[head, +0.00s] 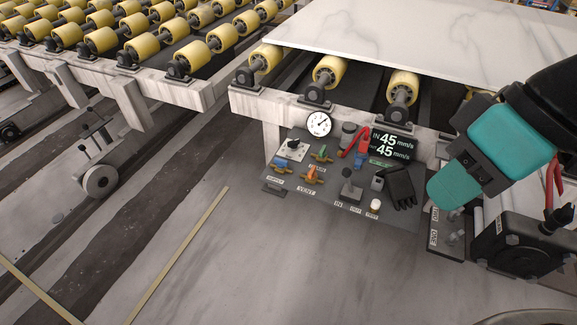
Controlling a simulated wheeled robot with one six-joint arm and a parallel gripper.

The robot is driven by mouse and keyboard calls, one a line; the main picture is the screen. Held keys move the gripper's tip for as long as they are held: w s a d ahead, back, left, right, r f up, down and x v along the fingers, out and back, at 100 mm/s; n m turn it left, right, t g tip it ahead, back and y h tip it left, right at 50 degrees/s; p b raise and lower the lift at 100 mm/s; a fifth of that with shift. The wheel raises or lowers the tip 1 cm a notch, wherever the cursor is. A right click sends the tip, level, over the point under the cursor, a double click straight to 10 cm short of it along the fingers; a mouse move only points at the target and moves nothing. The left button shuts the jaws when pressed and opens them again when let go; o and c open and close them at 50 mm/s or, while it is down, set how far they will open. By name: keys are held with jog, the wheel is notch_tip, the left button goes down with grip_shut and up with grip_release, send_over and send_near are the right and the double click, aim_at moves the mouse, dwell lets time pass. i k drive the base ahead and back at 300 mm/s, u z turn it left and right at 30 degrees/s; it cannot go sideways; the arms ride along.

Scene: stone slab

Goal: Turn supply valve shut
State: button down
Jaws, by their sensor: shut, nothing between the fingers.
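The supply valve (280,164) has a blue handle and sits at the left of a dark control panel (330,197), above a small label that seems to read SUPPLY. Its exact handle angle is too small to tell. An orange-handled valve (311,174) sits just right of it, above a VENT label, and a green-handled valve (322,154) is behind. My teal and black arm reaches in from the right over the panel's right end. The blue valve is well left of my wrist and unobstructed.
A round gauge (319,124), a speed display (391,146), a red hooked bar (355,141), a lever (346,188) and a black glove-like item (402,189) crowd the panel. A marble slab (430,45) lies on rollers behind. Floor in front is clear.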

aim_at(280, 163)
jog(key=k, duration=0.45)
jog(key=u, duration=0.45)
jog(key=i, duration=1.35)
jog(key=z, duration=0.45)
